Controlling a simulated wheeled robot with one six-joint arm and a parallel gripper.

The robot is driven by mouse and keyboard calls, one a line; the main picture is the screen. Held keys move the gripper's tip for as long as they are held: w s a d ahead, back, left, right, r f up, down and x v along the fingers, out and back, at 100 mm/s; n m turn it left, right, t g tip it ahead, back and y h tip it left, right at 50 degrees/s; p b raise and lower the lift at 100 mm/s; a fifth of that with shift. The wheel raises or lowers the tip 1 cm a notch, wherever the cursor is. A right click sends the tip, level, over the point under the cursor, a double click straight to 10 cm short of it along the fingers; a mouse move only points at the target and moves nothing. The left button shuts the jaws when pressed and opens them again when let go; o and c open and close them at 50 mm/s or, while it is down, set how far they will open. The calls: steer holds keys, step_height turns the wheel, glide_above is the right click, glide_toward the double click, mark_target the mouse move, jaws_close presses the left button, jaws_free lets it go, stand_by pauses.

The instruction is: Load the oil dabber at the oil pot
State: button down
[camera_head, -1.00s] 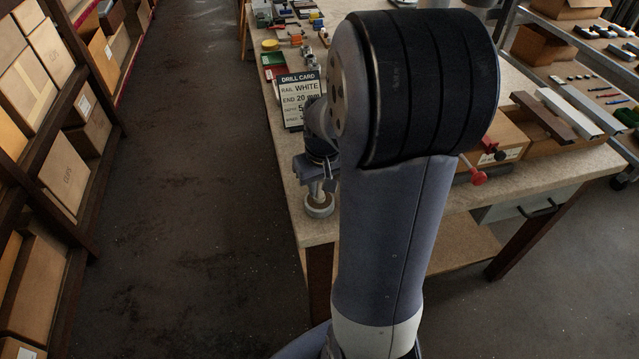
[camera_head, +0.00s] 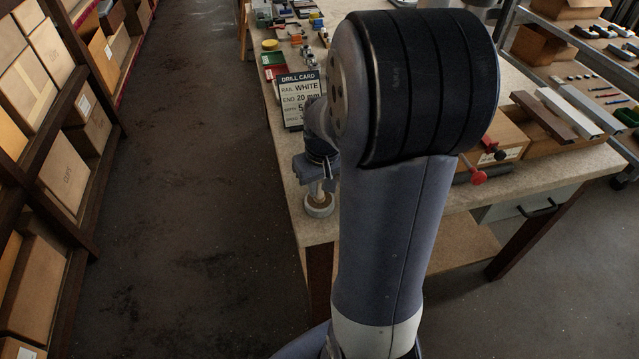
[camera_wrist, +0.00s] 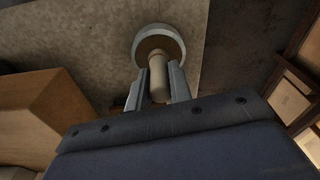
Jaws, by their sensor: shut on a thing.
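The oil pot (camera_head: 319,206) is a round, pale-rimmed pot with a brownish inside, standing near the front left corner of the bench. It also shows in the wrist view (camera_wrist: 158,34). My gripper (camera_head: 322,186) is right above the pot, pointing down. In the wrist view my gripper (camera_wrist: 160,84) is shut on the pale cylindrical handle of the oil dabber (camera_wrist: 158,74). The dabber's lower end reaches into the pot's opening, and its tip is hidden there. I cannot tell whether the tip touches the pot's bottom.
A drill card (camera_head: 303,98) stands on the bench (camera_head: 290,190) behind my arm. A cardboard box (camera_head: 505,140) and a red-handled clamp (camera_head: 478,176) are to the right. Shelves with boxes (camera_head: 65,165) line the left. The floor between is clear.

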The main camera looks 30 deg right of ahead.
step_height(320, 180, up, 7)
steer(key=p, duration=0.5)
steer(key=shift+p, duration=0.4)
steer(key=shift+s+f, duration=0.1)
stand_by(0.5)
